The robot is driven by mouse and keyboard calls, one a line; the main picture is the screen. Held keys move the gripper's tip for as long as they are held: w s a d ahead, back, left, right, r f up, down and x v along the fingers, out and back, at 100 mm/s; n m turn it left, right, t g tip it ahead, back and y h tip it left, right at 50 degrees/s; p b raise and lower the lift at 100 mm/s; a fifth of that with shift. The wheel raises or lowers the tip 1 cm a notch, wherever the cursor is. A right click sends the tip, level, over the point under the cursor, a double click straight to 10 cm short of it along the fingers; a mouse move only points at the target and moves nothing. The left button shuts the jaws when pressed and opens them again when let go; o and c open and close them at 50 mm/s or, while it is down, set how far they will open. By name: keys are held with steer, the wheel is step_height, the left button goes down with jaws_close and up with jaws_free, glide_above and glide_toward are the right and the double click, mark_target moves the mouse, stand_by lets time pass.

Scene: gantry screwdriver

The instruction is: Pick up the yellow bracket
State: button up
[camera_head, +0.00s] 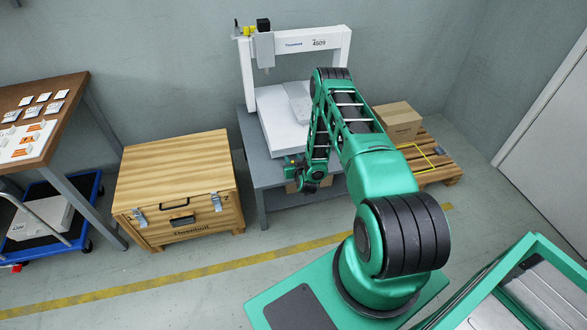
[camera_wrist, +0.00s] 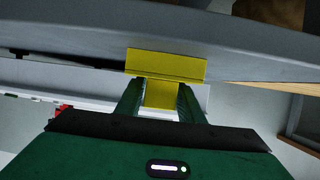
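The yellow bracket (camera_wrist: 166,64) shows in the wrist view, straight ahead of my gripper (camera_wrist: 161,92). It has a wide upper plate and a narrower lower part. The lower part lies between my two green fingers, which reach both of its sides with no clear gap, so my gripper looks shut on it. The wide plate overlaps the edge of a grey slab-like surface (camera_wrist: 250,52) in this view; I cannot tell whether they touch. In the head view my gripper (camera_head: 302,184) is low at the front of the grey gantry table (camera_head: 256,172), and the bracket cannot be made out there.
A white gantry (camera_head: 318,42) stands on the grey table. A wooden crate (camera_head: 178,185) is to its left. A pallet (camera_head: 440,165) with a cardboard box (camera_head: 398,120) is to its right. A brown-topped table (camera_head: 62,88) is far left. Floor before the crate is clear.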

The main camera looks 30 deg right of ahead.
steer(key=c, duration=0.6)
steer(key=shift+s+a+r, duration=0.15)
steer(key=shift+s+r, duration=0.2)
steer(key=shift+r, duration=0.35)
steer(key=r, duration=0.5)
steer(key=shift+s+a+r, duration=0.15)
steer(key=shift+s+r, duration=0.2)
steer(key=s+a, duration=0.1)
steer(key=s, duration=0.5)
steer(key=s+a, duration=0.2)
steer(key=s, duration=0.4)
steer(key=s+a, duration=0.2)
steer(key=s, duration=0.3)
steer(key=shift+s, duration=0.4)
